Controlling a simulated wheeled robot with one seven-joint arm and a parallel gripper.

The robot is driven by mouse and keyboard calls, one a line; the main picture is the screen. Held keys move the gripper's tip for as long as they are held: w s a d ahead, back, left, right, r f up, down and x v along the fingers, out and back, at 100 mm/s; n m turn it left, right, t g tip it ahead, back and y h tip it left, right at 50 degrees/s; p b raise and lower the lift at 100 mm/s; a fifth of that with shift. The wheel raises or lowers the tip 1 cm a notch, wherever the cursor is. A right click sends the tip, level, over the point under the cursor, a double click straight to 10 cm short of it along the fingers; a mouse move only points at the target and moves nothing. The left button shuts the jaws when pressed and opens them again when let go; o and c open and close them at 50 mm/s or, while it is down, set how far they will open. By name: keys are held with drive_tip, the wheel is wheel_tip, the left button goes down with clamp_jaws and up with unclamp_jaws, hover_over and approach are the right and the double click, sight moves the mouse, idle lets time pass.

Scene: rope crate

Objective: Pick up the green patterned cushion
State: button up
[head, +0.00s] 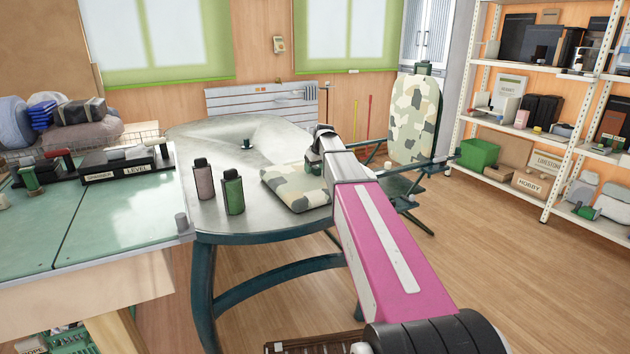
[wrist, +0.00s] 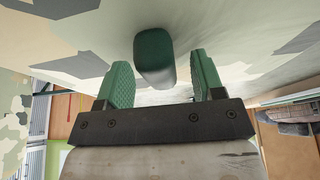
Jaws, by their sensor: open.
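The green patterned cushion (head: 292,188), in camouflage green, cream and grey, lies on the right side of the round metal table (head: 222,218) in the head view. My arm crosses in front of its right end. In the wrist view its patterned cloth (wrist: 75,35) fills the upper part, close to my gripper (wrist: 160,62). The two green ridged fingers are apart, and their tips appear at or very near the cloth; contact is unclear. A rounded dark green block (wrist: 153,50) shows between them; I cannot tell what it belongs to.
A pinkish bottle (head: 204,180) and a green bottle (head: 233,192) stand left of the cushion. A folding chair with a similarly patterned back (head: 415,115) stands behind on the right. Shelves (head: 550,215) line the right wall. The wooden floor at right is clear.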

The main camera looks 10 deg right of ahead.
clamp_jaws()
drive_tip(key=shift+r, duration=0.15)
drive_tip(key=shift+r, duration=0.3)
drive_tip(key=r, duration=0.4)
drive_tip(key=shift+s+a, duration=0.15)
drive_tip(key=shift+a, duration=0.2)
drive_tip(key=s+a+r, duration=0.3)
drive_tip(key=a+r, duration=0.3)
drive_tip(key=a, duration=0.4)
drive_tip(key=shift+s+a, duration=0.15)
drive_tip(key=shift+s, duration=0.1)
